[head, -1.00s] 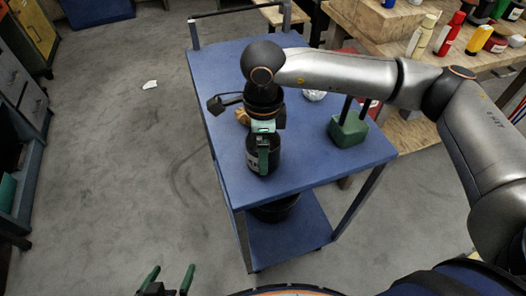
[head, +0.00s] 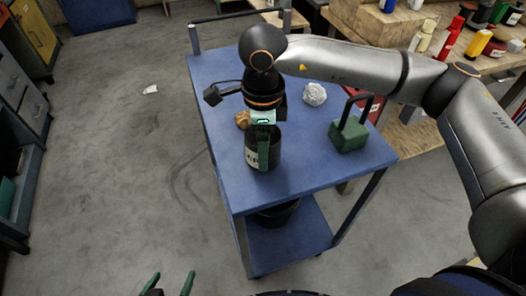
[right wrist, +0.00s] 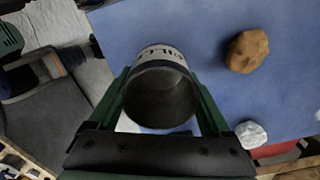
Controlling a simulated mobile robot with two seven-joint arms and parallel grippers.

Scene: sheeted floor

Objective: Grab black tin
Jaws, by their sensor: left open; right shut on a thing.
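The black tin (head: 253,160) is a dark open-topped can with a pale lettered label, over the near left part of the blue cart top. My right gripper (head: 264,152) comes down over it from above, with green fingers around its sides, shut on it. In the right wrist view the tin (right wrist: 160,95) sits between the two fingers (right wrist: 162,100), its dark, empty-looking inside facing the camera. I cannot tell if its base touches the cart. My left gripper (head: 168,285) is open and empty at the bottom edge of the head view, away from the cart.
On the blue cart (head: 310,175) are a brown lump (head: 242,119), a silver crumpled ball (head: 314,94) and a green block with a dark handle (head: 348,134). A wooden bench (head: 400,25) with bottles stands at the back right. The floor at left is mostly clear.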

